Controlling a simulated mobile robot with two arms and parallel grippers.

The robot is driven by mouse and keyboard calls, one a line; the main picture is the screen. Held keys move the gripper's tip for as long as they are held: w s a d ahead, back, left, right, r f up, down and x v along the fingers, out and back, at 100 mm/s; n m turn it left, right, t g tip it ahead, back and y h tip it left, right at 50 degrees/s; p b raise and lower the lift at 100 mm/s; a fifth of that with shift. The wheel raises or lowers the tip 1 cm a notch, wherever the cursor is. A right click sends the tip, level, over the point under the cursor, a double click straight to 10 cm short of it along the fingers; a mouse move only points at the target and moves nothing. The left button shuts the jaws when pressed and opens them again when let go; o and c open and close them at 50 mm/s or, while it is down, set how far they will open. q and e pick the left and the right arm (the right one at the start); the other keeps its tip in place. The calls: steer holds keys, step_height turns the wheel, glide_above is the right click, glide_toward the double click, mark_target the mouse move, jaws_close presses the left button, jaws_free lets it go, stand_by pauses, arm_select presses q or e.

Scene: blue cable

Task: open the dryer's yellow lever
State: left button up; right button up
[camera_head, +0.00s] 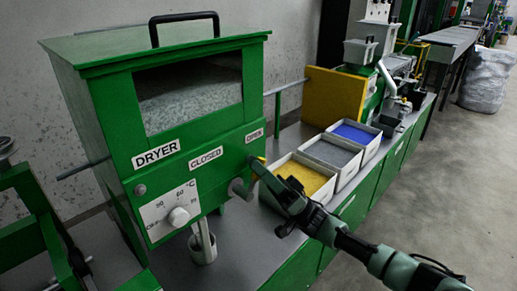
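The green dryer (120,110) stands at the left of the head view, with a window showing pale granules. Its front carries the labels DRYER, CLOSED (206,158) and a smaller one at the right that seems to read OPEN (254,135). A small part of the yellow lever (257,166) shows at the dryer's right front edge, below that smaller label. My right gripper (262,172) is at the lever, coming from the lower right, and hides most of it. I cannot tell whether its fingers are closed on the lever. My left gripper is not in view.
Bins of yellow (303,177), grey (330,153) and blue (355,134) granules stand close to my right arm. Open floor lies at the right.

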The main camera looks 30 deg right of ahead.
step_height(320, 180, up, 20)
stand_by(0.4)
steer(key=shift+f, duration=0.15)
